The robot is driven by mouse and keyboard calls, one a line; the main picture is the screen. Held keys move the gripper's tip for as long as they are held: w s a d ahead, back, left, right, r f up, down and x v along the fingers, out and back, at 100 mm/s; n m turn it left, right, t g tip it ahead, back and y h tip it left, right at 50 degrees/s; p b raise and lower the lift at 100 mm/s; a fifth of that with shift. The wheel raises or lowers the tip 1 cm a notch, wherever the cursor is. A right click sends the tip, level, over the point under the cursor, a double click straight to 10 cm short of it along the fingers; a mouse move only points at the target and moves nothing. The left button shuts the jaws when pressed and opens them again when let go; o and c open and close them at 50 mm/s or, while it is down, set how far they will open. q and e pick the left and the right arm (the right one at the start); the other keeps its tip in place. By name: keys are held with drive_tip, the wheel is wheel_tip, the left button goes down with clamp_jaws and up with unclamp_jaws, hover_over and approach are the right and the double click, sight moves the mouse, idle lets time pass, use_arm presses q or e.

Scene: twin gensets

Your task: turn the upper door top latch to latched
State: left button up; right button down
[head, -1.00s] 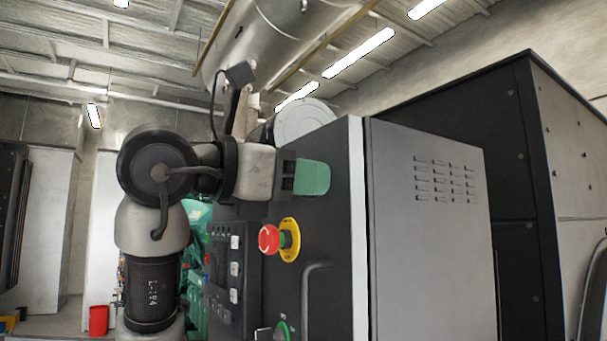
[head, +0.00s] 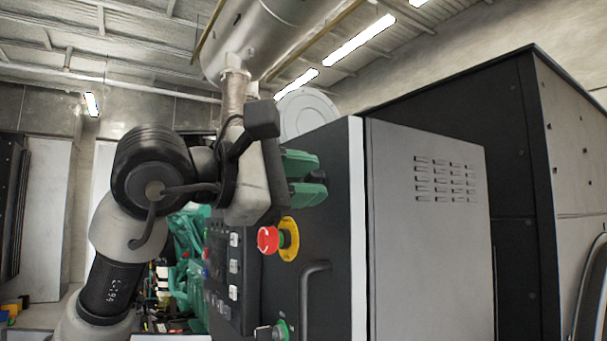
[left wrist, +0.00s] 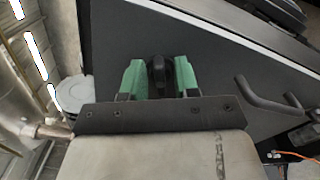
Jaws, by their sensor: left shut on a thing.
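The upper door top latch is a small black knob (left wrist: 158,72) on the dark door panel (left wrist: 215,92), seen in the left wrist view. My left gripper (left wrist: 160,78) has a green finger on each side of it and is shut on it. In the head view my left gripper (head: 308,178) is at the top of the dark door (head: 335,235), one finger above the other. There the latch is mostly hidden between the fingers. I cannot tell the latch's exact angle. My right gripper is not in view.
Below the gripper in the head view are a red emergency stop button (head: 269,240) on a yellow ring, a bar handle (head: 313,290) and a switch with a green ring (head: 275,331). A grey vented side panel (head: 430,240) stands to the right.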

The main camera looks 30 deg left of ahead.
use_arm(q)
drive_tip(key=m, duration=0.4)
drive_tip(key=shift+f+m+p, duration=0.15)
drive_tip(key=shift+m+p, duration=0.2)
drive_tip(key=shift+m, duration=0.05)
idle(0.4)
drive_tip(key=o, duration=0.9)
drive_tip(key=shift+s, duration=0.1)
drive_tip(key=b+v, duration=0.4)
drive_tip(key=v, duration=0.6)
drive_tip(key=shift+s+a, duration=0.2)
drive_tip(key=shift+s, duration=0.1)
